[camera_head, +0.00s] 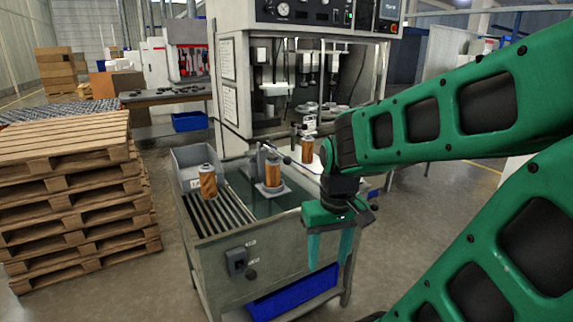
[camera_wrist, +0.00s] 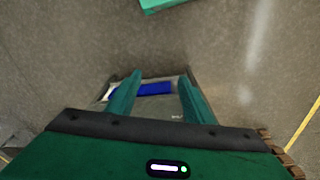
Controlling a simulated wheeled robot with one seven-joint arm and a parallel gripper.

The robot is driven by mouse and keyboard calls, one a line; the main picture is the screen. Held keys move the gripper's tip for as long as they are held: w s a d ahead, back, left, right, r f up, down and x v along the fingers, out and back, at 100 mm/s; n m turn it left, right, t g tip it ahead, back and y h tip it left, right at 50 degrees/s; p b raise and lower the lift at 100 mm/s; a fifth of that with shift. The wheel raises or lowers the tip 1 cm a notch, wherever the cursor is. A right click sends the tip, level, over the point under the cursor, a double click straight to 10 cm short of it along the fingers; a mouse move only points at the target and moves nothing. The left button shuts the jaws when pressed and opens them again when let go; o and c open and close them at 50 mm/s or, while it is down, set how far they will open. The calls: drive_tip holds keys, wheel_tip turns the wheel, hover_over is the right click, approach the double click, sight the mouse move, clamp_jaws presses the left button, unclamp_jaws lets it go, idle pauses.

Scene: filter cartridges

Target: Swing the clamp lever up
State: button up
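The clamp (camera_head: 262,158) is a grey fixture on the bench top, standing behind an amber filter cartridge (camera_head: 273,174) that sits upright on a grey base. Its lever appears as a short dark bar with a black knob (camera_head: 287,160), reaching to the right and roughly level; its exact angle is too small to tell. My gripper (camera_head: 329,262) hangs with its fingers pointing down, in front and to the right of the clamp, apart from it. Its two green fingers are spread with nothing between them, as the wrist view (camera_wrist: 160,100) also shows. The clamp is not visible in the wrist view.
On the bench (camera_head: 215,245), a second cartridge (camera_head: 208,183) stands on a slatted rack, with a grey bin (camera_head: 194,160) behind it. Another cartridge (camera_head: 307,150) stands at the back right. A blue crate (camera_head: 292,296) is below. Stacked pallets (camera_head: 75,200) are left.

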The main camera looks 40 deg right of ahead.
sight(289, 162)
drive_tip(key=w+d+f+n+t+y, duration=0.1)
drive_tip(key=w+f+n+t, duration=0.15)
drive_tip(key=w, duration=0.75)
drive_tip(key=w+d+f+n+t, duration=0.15)
drive_tip(key=w+t, duration=0.25)
drive_tip(key=w, duration=0.6)
drive_tip(key=w+f+n+t+y, duration=0.1)
drive_tip(key=w+f+n+t, duration=0.15)
drive_tip(key=w, duration=0.75)
drive_tip(key=w+d+r+m+t+h, duration=0.2)
drive_tip(key=d+r+m+t+h, duration=0.2)
drive_tip(key=d, duration=0.5)
drive_tip(key=w+d+r+m+t+h, duration=0.2)
drive_tip(key=d+r+m+t+h, duration=0.15)
drive_tip(key=d, duration=0.65)
drive_tip(key=x, duration=1)
drive_tip(key=shift+w+r, duration=0.2)
drive_tip(key=shift+w, duration=0.05)
drive_tip(key=shift+c, duration=0.2)
clamp_jaws()
drive_tip(key=shift+r+g, duration=0.15)
drive_tip(key=shift+g, duration=0.1)
